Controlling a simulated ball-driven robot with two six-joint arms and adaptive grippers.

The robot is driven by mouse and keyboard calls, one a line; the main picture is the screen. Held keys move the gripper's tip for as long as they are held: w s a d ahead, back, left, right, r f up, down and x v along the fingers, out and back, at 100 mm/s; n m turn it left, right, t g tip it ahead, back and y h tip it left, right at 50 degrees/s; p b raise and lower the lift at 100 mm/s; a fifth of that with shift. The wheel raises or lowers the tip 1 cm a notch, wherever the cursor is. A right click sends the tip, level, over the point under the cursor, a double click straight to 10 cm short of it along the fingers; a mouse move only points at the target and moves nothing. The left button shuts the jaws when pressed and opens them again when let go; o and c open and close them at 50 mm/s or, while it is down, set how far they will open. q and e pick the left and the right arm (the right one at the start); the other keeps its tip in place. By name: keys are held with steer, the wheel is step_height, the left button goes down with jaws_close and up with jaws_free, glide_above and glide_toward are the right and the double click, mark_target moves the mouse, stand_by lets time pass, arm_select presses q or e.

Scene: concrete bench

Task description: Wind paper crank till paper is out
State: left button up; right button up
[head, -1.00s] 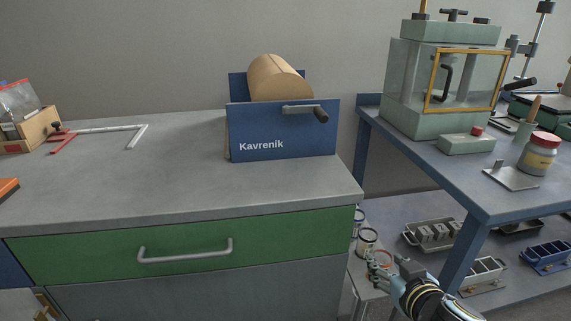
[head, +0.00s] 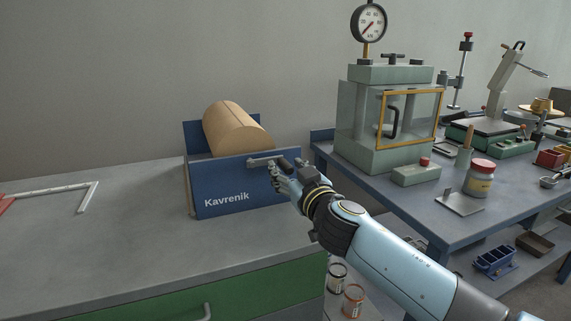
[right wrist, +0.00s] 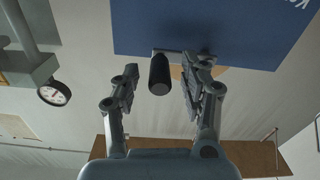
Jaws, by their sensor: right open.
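The paper dispenser (head: 232,188) is a blue box marked Kavrenik on the grey bench, with a brown paper roll (head: 236,127) in it. No paper sheet shows hanging out at its front. Its crank (head: 262,161) is a grey arm on the front face with a black handle. In the right wrist view the black handle (right wrist: 159,74) lies between the two fingers of my right gripper (right wrist: 152,88). The fingers are open, with a gap on either side of the handle. In the head view my right gripper (head: 284,176) partly hides the handle. My left gripper is out of view.
A blue table (head: 420,200) stands to the right with a green press (head: 385,125), a red-lidded jar (head: 479,178) and other tools. A white metal bar (head: 75,190) lies on the bench at left. The bench between them is clear.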

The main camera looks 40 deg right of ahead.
steer(key=shift+x, duration=0.75)
jaws_close()
